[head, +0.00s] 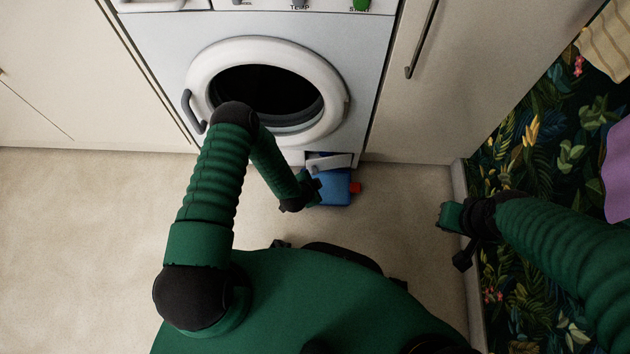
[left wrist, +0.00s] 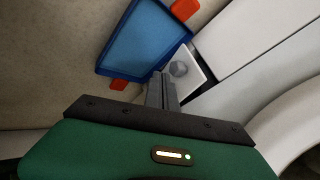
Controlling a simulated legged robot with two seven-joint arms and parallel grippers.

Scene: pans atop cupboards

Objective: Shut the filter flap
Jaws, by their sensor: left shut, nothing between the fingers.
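The washing machine (head: 365,45) has a small white filter flap (head: 330,161) low on its front right, tilted out from a dark opening. A blue tray (head: 330,190) with a red tab (head: 355,188) lies on the floor just below the flap. My left gripper (head: 314,188) is shut and empty at the tray's left side, close to the flap. Contact is unclear.
The round washer door (head: 200,78) is white with a grey handle, above the flap. Cream cupboards (head: 450,90) stand on both sides. A dark leafy-patterned surface (head: 540,130) lies on the right. The beige floor (head: 80,230) is clear at left.

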